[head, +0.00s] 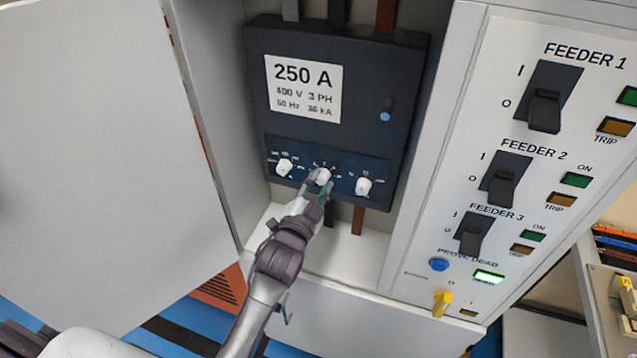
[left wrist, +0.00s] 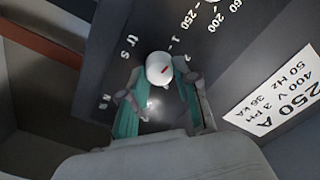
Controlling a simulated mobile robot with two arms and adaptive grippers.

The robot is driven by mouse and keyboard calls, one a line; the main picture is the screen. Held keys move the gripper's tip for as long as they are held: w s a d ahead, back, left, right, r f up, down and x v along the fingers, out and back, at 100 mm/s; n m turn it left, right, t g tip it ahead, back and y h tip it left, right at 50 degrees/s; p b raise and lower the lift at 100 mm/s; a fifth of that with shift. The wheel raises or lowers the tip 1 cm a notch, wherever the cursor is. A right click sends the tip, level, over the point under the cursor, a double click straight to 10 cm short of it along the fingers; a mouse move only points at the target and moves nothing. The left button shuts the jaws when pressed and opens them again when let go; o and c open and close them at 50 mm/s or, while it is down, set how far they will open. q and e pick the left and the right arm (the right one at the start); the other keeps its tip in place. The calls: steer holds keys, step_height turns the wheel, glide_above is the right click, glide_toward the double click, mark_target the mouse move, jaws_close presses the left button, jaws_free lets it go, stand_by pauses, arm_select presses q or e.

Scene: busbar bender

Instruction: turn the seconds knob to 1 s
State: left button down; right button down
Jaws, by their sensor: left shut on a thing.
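The middle white knob (head: 323,174) of three sits on the lower strip of the dark breaker unit (head: 365,75). The exact dial setting is too small to read. My right gripper is out of view.
A white knob (head: 285,167) is to the left and another (head: 364,186) to the right, both close by. An open grey cabinet door (head: 105,150) stands at left. A feeder switch panel (head: 480,140) stands at right.

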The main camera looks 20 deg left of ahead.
arm_select(q)
steer(key=shift+n, duration=0.8)
steer(key=c, duration=0.8)
jaws_free()
steer(key=shift+c, duration=0.2)
steer(key=s, duration=1.2)
steer(key=shift+a, duration=0.2)
